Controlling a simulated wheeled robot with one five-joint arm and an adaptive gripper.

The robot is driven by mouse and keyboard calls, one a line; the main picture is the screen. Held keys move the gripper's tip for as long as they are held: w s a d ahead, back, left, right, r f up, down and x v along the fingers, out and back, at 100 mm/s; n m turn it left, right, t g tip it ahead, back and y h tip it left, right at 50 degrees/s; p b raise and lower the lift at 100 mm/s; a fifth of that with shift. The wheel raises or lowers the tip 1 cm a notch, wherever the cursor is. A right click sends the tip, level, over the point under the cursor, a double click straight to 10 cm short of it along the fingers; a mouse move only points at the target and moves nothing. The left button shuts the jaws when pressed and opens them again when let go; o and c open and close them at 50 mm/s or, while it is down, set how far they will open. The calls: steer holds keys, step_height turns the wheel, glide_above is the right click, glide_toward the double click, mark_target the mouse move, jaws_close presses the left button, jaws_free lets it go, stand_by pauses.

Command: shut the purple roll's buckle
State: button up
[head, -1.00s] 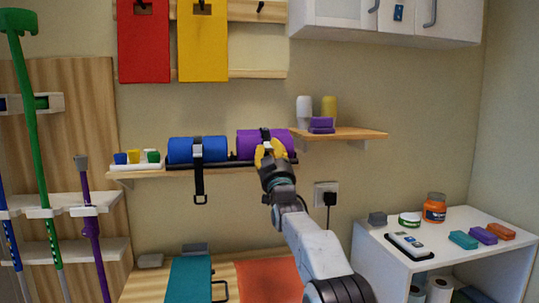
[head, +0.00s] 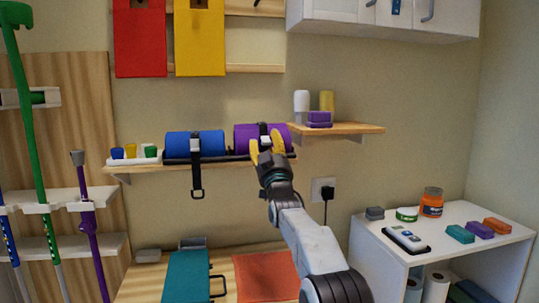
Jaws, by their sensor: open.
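The purple roll (head: 245,133) lies on the wall shelf, to the right of the blue roll (head: 195,144). A dark strap with a pale buckle part (head: 264,130) crosses the top of the purple roll. My gripper (head: 266,141) is in front of the purple roll, its yellow fingers apart around the strap area. I cannot tell whether the fingers touch the buckle. The gripper hides the roll's lower front, and the state of the buckle is hard to see. The blue roll has its own strap (head: 197,178) hanging down with a buckle at its end.
A wooden shelf (head: 360,128) with purple blocks and two bottles is close on the right. A white tray (head: 118,161) with small cups stands left of the rolls. A socket with a plug (head: 326,190) is below right. A white cabinet (head: 365,242) stands at the right.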

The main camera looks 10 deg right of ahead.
steer(key=shift+s, duration=0.1)
steer(key=v, duration=1.1)
steer(key=shift+s+f, duration=0.2)
steer(key=shift+s, duration=0.15)
steer(key=shift+f, duration=0.1)
stand_by(0.3)
steer(key=w+f+b, duration=0.3)
steer(key=f+b, duration=0.2)
steer(key=f, duration=0.4)
steer(key=shift+w+r+t+p, duration=0.5)
steer(key=shift+w+r, duration=0.55)
steer(key=shift+r, duration=1.4)
steer(key=shift+w+r+t+p, duration=0.5)
steer(key=shift+w+r, duration=0.55)
steer(key=shift+r, duration=1.4)
steer(key=shift+w+r+t+p, duration=0.45)
steer(key=shift+w+r, duration=0.55)
steer(key=shift+r, duration=1.45)
steer(key=shift+o, duration=0.2)
